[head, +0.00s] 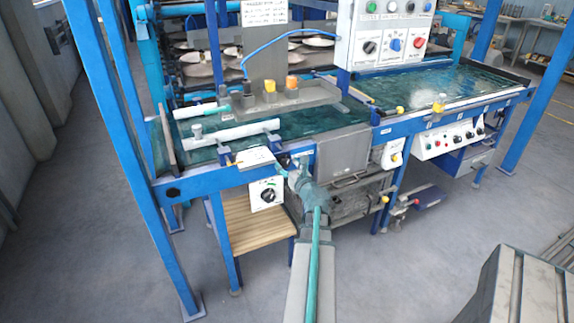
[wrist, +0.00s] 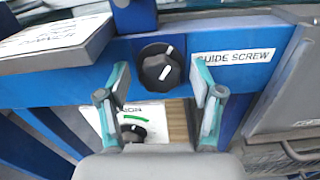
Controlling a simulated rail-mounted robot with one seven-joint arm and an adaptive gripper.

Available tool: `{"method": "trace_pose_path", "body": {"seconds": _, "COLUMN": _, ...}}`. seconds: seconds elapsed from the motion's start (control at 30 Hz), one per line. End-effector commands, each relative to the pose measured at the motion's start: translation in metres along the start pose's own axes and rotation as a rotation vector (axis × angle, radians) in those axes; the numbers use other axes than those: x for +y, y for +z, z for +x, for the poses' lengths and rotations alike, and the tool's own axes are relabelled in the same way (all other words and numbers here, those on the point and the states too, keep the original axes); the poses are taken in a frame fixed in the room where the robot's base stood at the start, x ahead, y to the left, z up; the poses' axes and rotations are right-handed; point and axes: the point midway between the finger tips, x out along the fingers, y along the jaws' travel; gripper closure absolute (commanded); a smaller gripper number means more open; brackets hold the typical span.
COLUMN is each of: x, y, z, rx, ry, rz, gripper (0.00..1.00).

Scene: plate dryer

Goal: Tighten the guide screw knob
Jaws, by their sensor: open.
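The black round guide screw knob (wrist: 160,68) has a white pointer line and sits on a blue beam, left of a white "GUIDE SCREW" label (wrist: 236,57). My gripper (wrist: 159,75) is open, with one teal-and-grey finger on each side of the knob in the picture. Gaps show between both fingers and the knob, and nothing is held. In the head view my gripper (head: 295,172) is at the front blue beam. I cannot make out the knob there, as my gripper and arm cover that area.
A white panel with a black dial (head: 266,193) hangs below the beam. It also shows behind my fingers in the wrist view (wrist: 134,131). A grey box (head: 343,152) is to the right. A white plate (wrist: 58,42) juts out at upper left. A wooden shelf (head: 250,222) lies below.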

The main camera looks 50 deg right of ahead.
Motion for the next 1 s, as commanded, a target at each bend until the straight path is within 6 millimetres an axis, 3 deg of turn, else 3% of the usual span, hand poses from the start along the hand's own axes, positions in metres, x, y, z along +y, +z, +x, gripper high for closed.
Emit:
{"method": "trace_pose_path", "body": {"seconds": 0.33, "x": 0.0003, "y": 0.0001, "z": 0.0034, "rx": 0.000, "ry": 0.000, "rz": 0.000, "gripper": 0.34}}
{"method": "trace_pose_path", "body": {"seconds": 0.67, "x": 0.0003, "y": 0.0001, "z": 0.0034, "rx": 0.000, "ry": 0.000, "rz": -0.001, "gripper": 0.89}}
{"method": "trace_pose_path", "body": {"seconds": 1.0, "x": 0.0005, "y": -0.0018, "z": 0.0031, "rx": 0.000, "ry": 0.000, "rz": -0.041, "gripper": 0.92}}
